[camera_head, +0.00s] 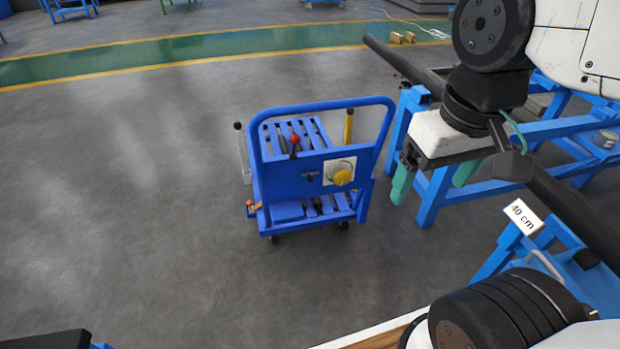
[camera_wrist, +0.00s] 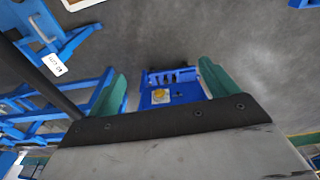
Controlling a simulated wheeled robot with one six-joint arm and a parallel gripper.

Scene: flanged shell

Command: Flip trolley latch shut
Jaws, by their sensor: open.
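A blue trolley (camera_head: 285,180) stands upright on the floor in the middle of the head view. On its upright panel are a red-knobbed lever (camera_head: 294,140), a small dark fitting (camera_head: 310,177) and a yellow knob (camera_head: 342,178) on a pale plate. An orange-red knob (camera_head: 249,203) sits low at its left side. I cannot tell which part is the latch. My gripper (camera_head: 434,180) is open and empty, to the right of the trolley and apart from it.
One bears a "40 cm" label (camera_head: 523,216). The grey floor left of the trolley is clear, with a green lane (camera_head: 200,48) behind.

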